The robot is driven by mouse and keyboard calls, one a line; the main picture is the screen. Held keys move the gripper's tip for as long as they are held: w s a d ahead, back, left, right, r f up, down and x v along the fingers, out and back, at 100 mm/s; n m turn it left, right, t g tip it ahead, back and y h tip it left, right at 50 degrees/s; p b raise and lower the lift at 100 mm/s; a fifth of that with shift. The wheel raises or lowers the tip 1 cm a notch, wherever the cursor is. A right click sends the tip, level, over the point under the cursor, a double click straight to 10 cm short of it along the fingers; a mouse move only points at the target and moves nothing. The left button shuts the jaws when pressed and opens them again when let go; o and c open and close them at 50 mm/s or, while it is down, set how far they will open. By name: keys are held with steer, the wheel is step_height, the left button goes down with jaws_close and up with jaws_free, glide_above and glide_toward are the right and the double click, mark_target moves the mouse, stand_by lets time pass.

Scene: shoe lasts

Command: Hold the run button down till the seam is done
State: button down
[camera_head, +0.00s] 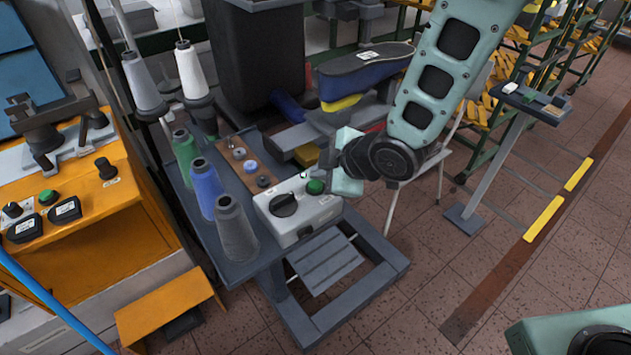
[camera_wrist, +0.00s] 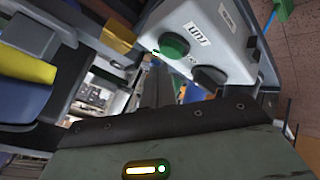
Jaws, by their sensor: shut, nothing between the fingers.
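The green run button (camera_head: 315,187) sits on top of a light grey control box (camera_head: 305,222), beside a black knob (camera_head: 283,204). In the wrist view the button (camera_wrist: 172,46) is next to an upside-down "RUN" label, and the knob (camera_wrist: 208,78) is beyond it. My gripper (camera_head: 325,160) is just behind and above the button in the head view. Its dark fingers (camera_wrist: 157,72) are shut and empty, with their tips close to the button's left side in the wrist view. The button's top is uncovered in the head view; I cannot tell whether the fingers touch its edge.
Green, blue and grey thread cones (camera_head: 236,228) stand left of the box on the grey table. A shoe last (camera_head: 365,62) is mounted on the machine behind my gripper. An orange machine (camera_head: 85,225) stands at left.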

mark_target(320, 186)
steer(key=shift+r+p, duration=1.75)
steer(key=shift+r, duration=0.8)
stand_by(1.4)
